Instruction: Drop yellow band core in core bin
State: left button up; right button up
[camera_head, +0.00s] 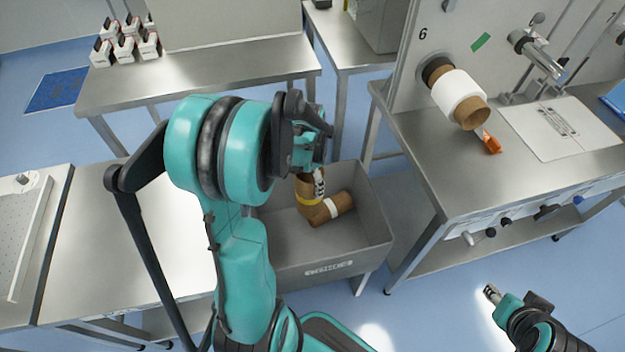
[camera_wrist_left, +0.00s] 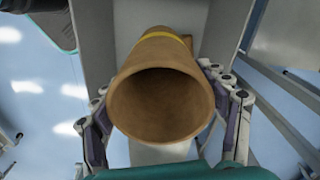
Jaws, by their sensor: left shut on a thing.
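A brown cardboard core with a yellow band (camera_head: 309,194) is held by my left gripper (camera_head: 318,180) over the grey core bin (camera_head: 362,241). In the left wrist view the core (camera_wrist_left: 160,92) sits between both fingers of the left gripper (camera_wrist_left: 165,105), its open end toward the camera and the yellow band near its far end. Another brown core with a white band (camera_head: 338,204) lies in the bin, just below and right of the held core. I cannot tell whether the two cores touch. My right gripper (camera_head: 492,292) is at the lower right, away from the bin, its fingers too small to read.
A steel machine table (camera_head: 440,170) stands right of the bin, with a white roll on a brown core (camera_head: 460,96) on a spindle and an orange tool (camera_head: 489,142). Steel tables stand behind (camera_head: 200,80) and left (camera_head: 120,230).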

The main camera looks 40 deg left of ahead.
pick_arm(q)
notch_tip(320, 180, down, 6)
jog(key=b, duration=0.4)
jog(key=shift+w+r, duration=0.1)
jog(key=shift+r, duration=0.05)
jog(key=o, duration=1.7)
jog(key=shift+o, duration=0.2)
jog(key=shift+r, duration=0.1)
notch_tip(320, 180, up, 12)
jog(key=shift+d, duration=0.1)
